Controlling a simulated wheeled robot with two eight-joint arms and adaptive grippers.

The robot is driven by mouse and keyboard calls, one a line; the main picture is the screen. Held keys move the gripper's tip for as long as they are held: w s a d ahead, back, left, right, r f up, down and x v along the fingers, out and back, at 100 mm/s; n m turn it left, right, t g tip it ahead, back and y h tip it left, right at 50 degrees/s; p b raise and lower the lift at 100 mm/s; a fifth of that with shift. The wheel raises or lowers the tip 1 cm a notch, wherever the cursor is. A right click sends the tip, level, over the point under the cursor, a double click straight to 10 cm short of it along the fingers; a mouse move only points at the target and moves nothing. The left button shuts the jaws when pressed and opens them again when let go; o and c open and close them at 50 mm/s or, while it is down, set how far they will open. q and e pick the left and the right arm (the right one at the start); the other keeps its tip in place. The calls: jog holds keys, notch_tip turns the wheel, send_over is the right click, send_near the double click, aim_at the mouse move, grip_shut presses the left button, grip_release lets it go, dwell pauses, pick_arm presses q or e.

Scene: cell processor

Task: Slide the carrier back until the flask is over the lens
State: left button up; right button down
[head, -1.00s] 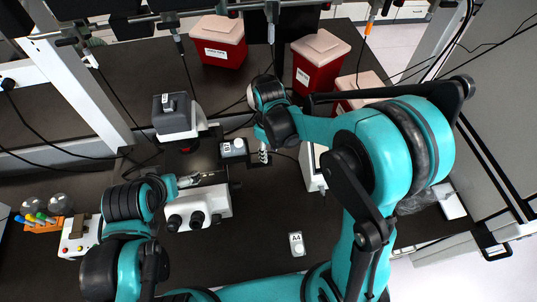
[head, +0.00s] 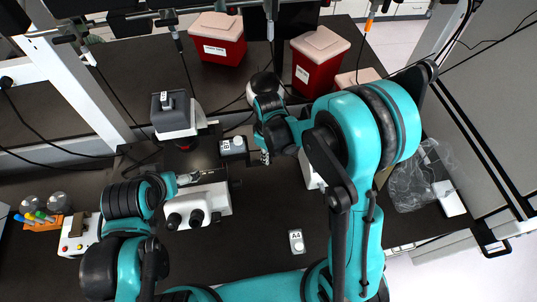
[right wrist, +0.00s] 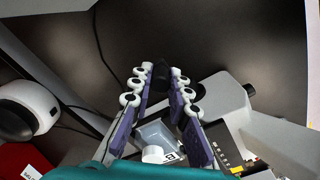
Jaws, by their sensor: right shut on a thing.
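The flask (head: 238,143), clear with a white cap and a label marked B, lies to the right of the lens area (head: 184,146), where a small red glow shows under the microscope's lamp head. It also shows between my right fingers in the right wrist view (right wrist: 155,152). My right gripper (head: 265,157) is just right of the flask. In the right wrist view its fingers close on a dark part (right wrist: 160,74), which looks like part of the carrier; the rest of the carrier is hard to make out. My left gripper (head: 187,180) is by the microscope body; its fingers are unclear.
The white microscope (head: 210,200) has two eyepieces towards me. Red bins (head: 318,65) stand at the back. A clear bag (head: 408,185) is at the right edge. Cables hang across the left and back.

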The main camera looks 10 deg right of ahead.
pick_arm(q)
notch_tip(320, 180, down, 3)
jog(key=b, duration=0.3)
jog(key=shift+f, duration=0.1)
pick_arm(e)
jog(key=a, duration=1.4)
jog(key=shift+a, duration=0.15)
jog(key=c, duration=1.4)
grip_release()
jog(key=shift+c, duration=0.2)
jog(key=shift+r, duration=0.1)
notch_tip(320, 180, up, 12)
